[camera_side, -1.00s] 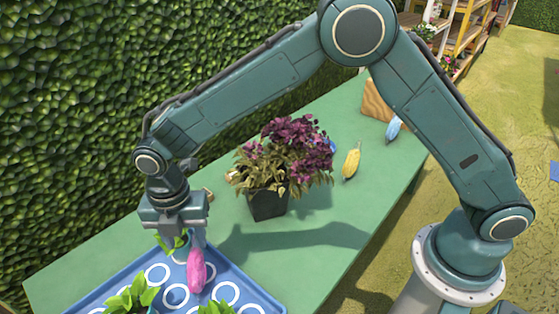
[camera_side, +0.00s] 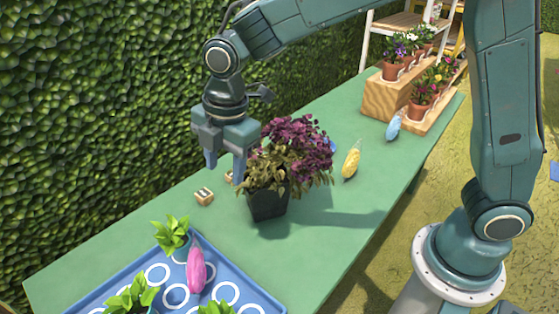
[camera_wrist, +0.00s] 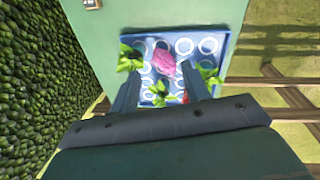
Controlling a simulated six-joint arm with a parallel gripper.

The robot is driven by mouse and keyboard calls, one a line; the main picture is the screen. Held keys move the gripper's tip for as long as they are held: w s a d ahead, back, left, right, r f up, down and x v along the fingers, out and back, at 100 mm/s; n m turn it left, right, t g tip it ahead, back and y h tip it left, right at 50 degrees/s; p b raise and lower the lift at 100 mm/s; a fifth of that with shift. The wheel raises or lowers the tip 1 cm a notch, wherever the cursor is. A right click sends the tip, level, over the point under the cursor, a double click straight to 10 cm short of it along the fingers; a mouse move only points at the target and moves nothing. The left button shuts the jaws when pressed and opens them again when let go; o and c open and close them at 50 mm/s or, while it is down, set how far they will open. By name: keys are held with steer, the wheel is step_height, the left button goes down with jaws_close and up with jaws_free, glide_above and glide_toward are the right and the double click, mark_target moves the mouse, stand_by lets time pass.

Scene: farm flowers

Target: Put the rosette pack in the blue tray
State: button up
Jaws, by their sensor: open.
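The pink pack, likely the rosette pack (camera_side: 196,270), lies in the blue tray (camera_side: 243,280), among white rings and leafy green seedlings. In the wrist view the pink pack (camera_wrist: 164,62) is also within the blue tray (camera_wrist: 205,31), between the far ends of my fingers in the picture. My gripper (camera_side: 226,168) is open and empty, pointing down. It is beyond the tray and above the table, left of the potted purple plant, clear of the pack. My gripper's fingers (camera_wrist: 163,82) also show in the wrist view.
A potted purple plant (camera_side: 268,202) stands close to my gripper. A yellow pack (camera_side: 351,160) and a blue pack (camera_side: 393,127) lie farther right. Flower pots stand on wooden steps (camera_side: 388,98). A hedge (camera_side: 90,120) runs along the left.

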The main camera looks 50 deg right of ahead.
steer(key=s+d+r+m+t, duration=0.1)
steer(key=s+d+r+m, duration=0.45)
steer(key=d, duration=0.25)
steer(key=s+d+r+m+t, duration=0.1)
steer(key=s+d+m, duration=0.5)
steer(key=s+m, duration=0.1)
steer(key=s+d+r+m+t, duration=0.2)
steer(key=s+d+m, duration=0.4)
steer(key=s, duration=0.4)
steer(key=shift+s+r+m+h, duration=0.2)
steer(key=shift+m+h, duration=0.2)
steer(key=shift+m, duration=0.15)
